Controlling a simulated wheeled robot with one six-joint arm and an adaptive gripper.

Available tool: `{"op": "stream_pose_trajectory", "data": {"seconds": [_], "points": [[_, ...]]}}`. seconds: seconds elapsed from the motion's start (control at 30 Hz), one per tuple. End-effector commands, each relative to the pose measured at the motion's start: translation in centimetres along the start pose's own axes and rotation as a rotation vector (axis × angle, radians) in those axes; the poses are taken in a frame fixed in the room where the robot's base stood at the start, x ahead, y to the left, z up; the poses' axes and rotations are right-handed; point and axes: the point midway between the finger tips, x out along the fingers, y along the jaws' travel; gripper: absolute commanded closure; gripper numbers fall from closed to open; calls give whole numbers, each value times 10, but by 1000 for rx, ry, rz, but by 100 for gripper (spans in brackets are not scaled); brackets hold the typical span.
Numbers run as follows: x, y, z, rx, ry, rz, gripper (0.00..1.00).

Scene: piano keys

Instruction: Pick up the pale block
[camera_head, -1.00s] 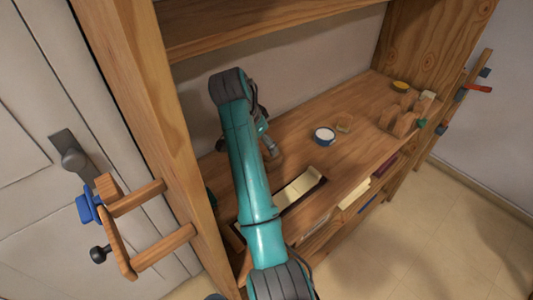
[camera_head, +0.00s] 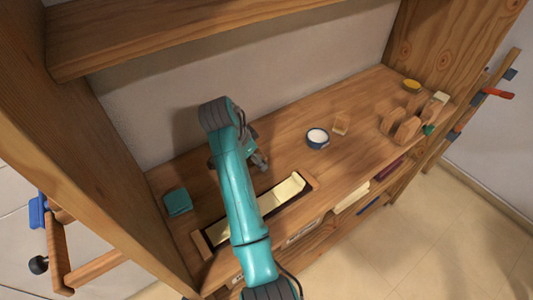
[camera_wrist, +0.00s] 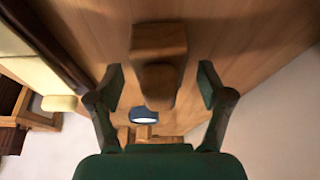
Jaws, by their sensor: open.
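A pale cream block (camera_head: 285,190) sits at the right end of a long dark-edged tray (camera_head: 310,181) on the wooden shelf; a cream block (camera_wrist: 60,103) also shows at the left in the wrist view. My gripper (camera_head: 262,162) is low over the shelf behind the tray, partly hidden by my teal arm. In the wrist view my gripper (camera_wrist: 160,88) is open, its fingers apart on either side of a brown wooden piece (camera_wrist: 158,42). I cannot tell how far beneath the fingers that piece lies. The fingers are not on the cream block.
A blue-rimmed bowl (camera_head: 317,138) and a small wooden block (camera_head: 341,123) stand to the right. Several wooden pieces (camera_head: 405,129) and a yellow dish (camera_head: 411,86) are farther right. A teal box (camera_head: 177,201) is at the left. A wall and an upper shelf (camera_head: 200,25) bound the space.

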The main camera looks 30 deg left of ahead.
Motion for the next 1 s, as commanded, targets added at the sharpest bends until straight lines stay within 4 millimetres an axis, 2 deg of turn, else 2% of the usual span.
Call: {"op": "stream_pose_trajectory", "data": {"seconds": [0.07,0.27,0.37,0.5,0.57,0.6,0.83,1.0], "points": [[2,-1,6,-2,0,-1,21],[2,-1,6,0,0,-1,21],[2,-1,6,0,0,-1,43],[2,-1,6,0,0,-1,78],[2,-1,6,0,0,-1,93],[1,-1,5,0,1,-2,98],[0,-1,3,1,1,-2,98],[-11,0,-20,5,2,-2,98]]}}
